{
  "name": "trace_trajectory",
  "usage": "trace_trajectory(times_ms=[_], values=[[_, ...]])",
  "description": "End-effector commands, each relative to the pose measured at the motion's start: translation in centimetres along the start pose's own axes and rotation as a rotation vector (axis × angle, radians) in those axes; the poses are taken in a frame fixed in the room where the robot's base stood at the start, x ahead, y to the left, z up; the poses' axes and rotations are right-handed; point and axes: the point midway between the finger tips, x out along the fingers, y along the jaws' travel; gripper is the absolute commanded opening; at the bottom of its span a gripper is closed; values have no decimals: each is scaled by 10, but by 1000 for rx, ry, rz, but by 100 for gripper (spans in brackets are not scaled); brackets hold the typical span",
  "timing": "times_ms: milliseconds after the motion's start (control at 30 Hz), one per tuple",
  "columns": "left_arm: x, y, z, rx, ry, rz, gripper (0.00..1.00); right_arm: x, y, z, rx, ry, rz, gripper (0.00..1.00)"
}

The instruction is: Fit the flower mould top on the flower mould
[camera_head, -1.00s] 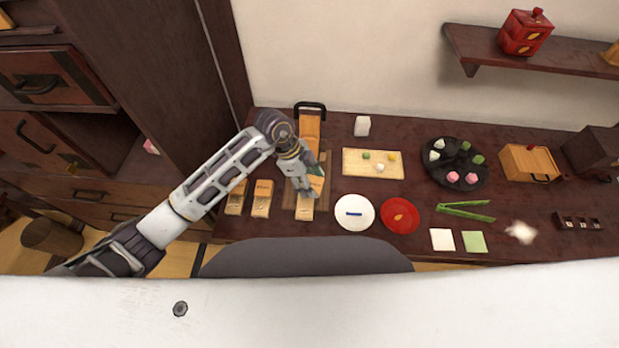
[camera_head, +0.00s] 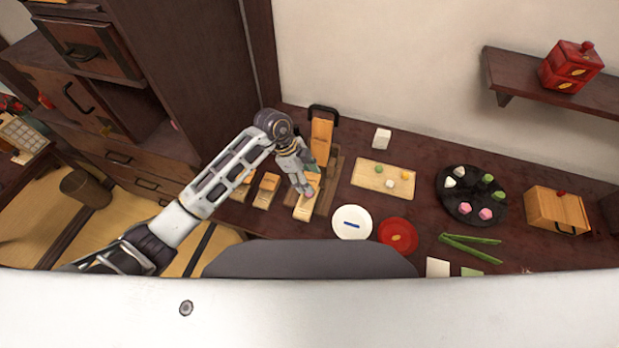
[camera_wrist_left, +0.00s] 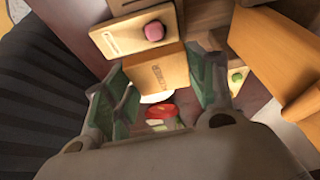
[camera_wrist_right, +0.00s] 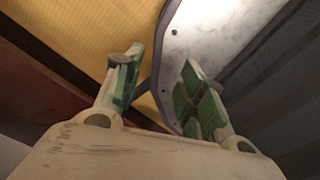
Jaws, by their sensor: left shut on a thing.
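My left gripper (camera_head: 303,186) is over the row of wooden moulds. In the left wrist view its green-padded fingers (camera_wrist_left: 165,88) are shut on a pale wooden block (camera_wrist_left: 157,72) with a small dark mark, which seems to be the flower mould top. Beyond it is a pale wooden mould piece (camera_wrist_left: 133,38) with a pink lump (camera_wrist_left: 153,31) on it. I cannot tell whether the two wooden pieces touch. In the head view a wooden piece (camera_head: 303,211) shows under the gripper, partly hidden. My right gripper (camera_wrist_right: 160,85) is open and empty, seen only in its wrist view.
Two similar wooden moulds (camera_head: 267,190) (camera_head: 243,189) stand left of the gripper. An orange press with a black handle (camera_head: 321,132) is behind it. A white plate (camera_head: 347,234), a red plate (camera_head: 397,247) and a board (camera_head: 364,177) with small sweets lie to the right.

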Motion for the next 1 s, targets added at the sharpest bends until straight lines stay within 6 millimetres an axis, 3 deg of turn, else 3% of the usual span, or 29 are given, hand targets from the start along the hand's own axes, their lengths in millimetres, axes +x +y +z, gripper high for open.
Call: trace_trajectory(times_ms=[500, 1000], values=[[0, -3, 2, 42, 0, 16, 33, 0, -12, -2, 4, 1, -12, 40], [6, -3, 4, 42, 1, 16, 33, 6, -2, 1, 0, 0, -2, 40]])
